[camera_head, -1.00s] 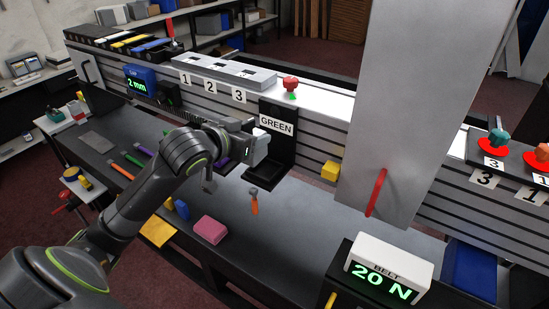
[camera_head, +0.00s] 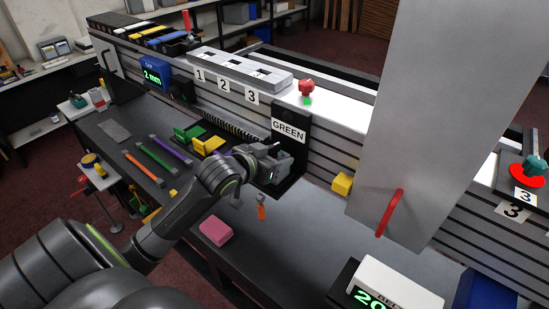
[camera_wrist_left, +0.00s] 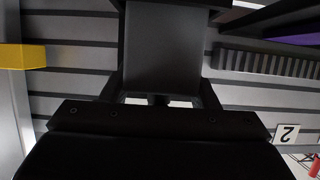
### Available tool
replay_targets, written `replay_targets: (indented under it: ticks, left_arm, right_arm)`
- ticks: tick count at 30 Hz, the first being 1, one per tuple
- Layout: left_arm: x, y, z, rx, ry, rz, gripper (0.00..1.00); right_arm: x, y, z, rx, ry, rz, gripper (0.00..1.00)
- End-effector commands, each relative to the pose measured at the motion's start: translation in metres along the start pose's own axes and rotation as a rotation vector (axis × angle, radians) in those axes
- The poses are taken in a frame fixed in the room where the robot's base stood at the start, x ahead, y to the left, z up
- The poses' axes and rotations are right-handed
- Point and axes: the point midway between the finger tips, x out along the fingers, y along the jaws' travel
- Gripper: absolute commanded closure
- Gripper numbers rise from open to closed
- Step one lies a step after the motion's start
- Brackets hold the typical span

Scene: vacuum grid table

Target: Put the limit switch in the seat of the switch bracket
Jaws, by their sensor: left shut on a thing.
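My left gripper (camera_head: 277,167) is in front of the lower part of the black stand labelled GREEN (camera_head: 290,131). In the left wrist view its fingers are shut on a dark grey block (camera_wrist_left: 162,55), which looks to be the limit switch. In the head view the gripper and wrist hide most of this block. I cannot make out the switch bracket or its seat for certain. I cannot tell whether the block touches anything beyond the fingers. My right gripper is not in view.
A yellow block (camera_head: 342,184) sits on the slatted front right of the gripper. A hammer (camera_head: 262,209) and a pink block (camera_head: 215,232) are near my forearm. A grey cabinet with a red handle (camera_head: 390,213) stands at right. The bench front is mostly clear.

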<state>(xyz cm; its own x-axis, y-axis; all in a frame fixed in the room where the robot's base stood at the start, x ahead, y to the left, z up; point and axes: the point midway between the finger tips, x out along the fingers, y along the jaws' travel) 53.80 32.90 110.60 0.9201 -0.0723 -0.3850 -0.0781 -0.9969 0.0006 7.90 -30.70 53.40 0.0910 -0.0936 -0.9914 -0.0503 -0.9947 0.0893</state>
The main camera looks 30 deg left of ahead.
Motion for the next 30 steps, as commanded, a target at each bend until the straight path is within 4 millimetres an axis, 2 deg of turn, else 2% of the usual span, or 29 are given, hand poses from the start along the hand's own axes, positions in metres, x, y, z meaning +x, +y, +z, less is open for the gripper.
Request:
replay_targets:
  ticks: [4, 13, 14, 18, 30]
  left_arm:
    - [0.0029, 0.0004, 0.0070, 0.001, 0.003, 0.000, 0.75]
    - [0.0040, 0.0004, 0.0095, 0.001, 0.003, 0.000, 0.75]
    - [0.0042, 0.0002, 0.0104, 0.001, 0.001, 0.000, 0.44]
    - [0.0040, 0.0001, 0.0098, 0.001, 0.001, 0.000, 0.26]
    - [0.0002, -0.0003, 0.0070, 0.002, 0.001, -0.001, 0.24]
  right_arm:
    - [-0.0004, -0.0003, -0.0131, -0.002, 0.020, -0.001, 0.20]
    - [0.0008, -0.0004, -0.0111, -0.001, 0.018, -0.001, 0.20]
    - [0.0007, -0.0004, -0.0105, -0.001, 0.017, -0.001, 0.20]
    - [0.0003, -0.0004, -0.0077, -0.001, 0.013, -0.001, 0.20]
    - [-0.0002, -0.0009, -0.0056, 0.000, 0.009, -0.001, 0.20]
